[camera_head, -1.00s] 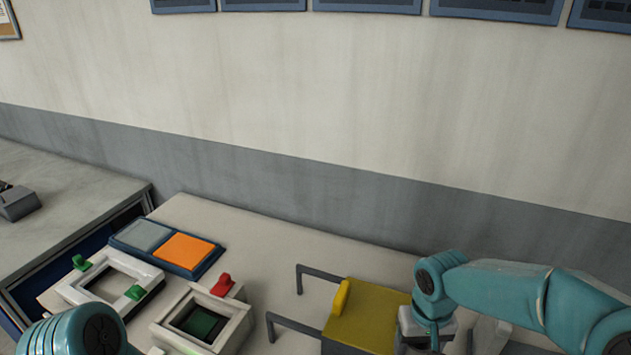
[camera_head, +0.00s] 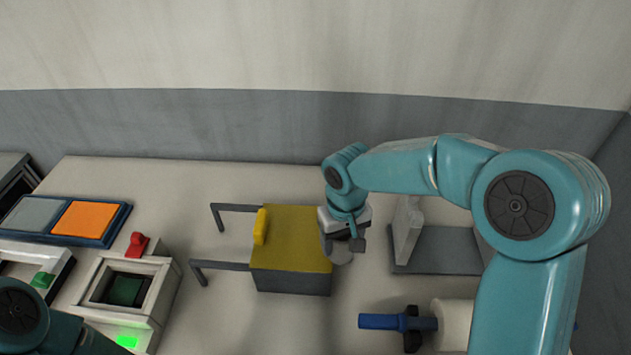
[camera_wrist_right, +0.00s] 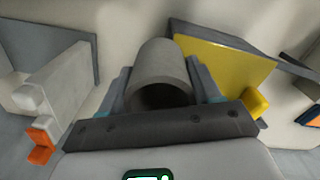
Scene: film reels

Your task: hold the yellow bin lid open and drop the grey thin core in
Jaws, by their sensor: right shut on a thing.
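The yellow bin lid (camera_head: 300,230) lies shut on the dark grey bin (camera_head: 292,283), with a yellow handle (camera_head: 261,227) at its left edge. The lid also shows at the right of the right wrist view (camera_wrist_right: 225,60). My right gripper (camera_head: 345,240) is at the lid's right edge. In the right wrist view it is shut on the grey core (camera_wrist_right: 160,68), a hollow tube between its two fingers. In the head view the core is mostly hidden by the gripper. A part of my left arm shows at bottom left; its gripper is out of view.
Two grey bars (camera_head: 230,265) stick out left of the bin. A white-framed box (camera_head: 130,290) with a red knob and an orange and grey panel (camera_head: 88,218) stand further left. A grey stand (camera_head: 438,250) and a blue rod (camera_head: 380,321) lie right. Bare table lies behind the bin.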

